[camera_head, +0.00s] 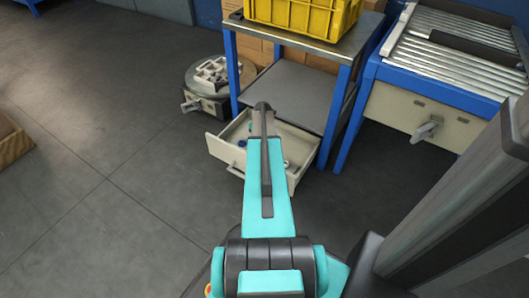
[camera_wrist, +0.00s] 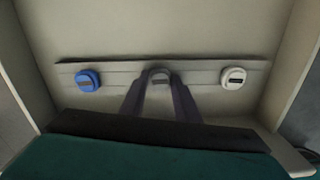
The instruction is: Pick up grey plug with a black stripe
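In the wrist view, the grey plug (camera_wrist: 159,79) with a dark stripe sits on a ledge in the drawer, in the middle of a row. A blue plug (camera_wrist: 88,80) is to its left and a white plug (camera_wrist: 233,78) to its right. My gripper (camera_wrist: 160,76) has its two dark fingers on either side of the grey plug, close to its edges. I cannot tell whether they touch it. In the head view, my arm hides the grey plug and the gripper.
The open drawer (camera_head: 224,150) has pale walls close around my gripper. It sits under a blue-framed table (camera_head: 291,84) bearing a yellow crate (camera_head: 300,16). A roller conveyor (camera_head: 450,55) stands right, a round grey machine (camera_head: 207,84) left.

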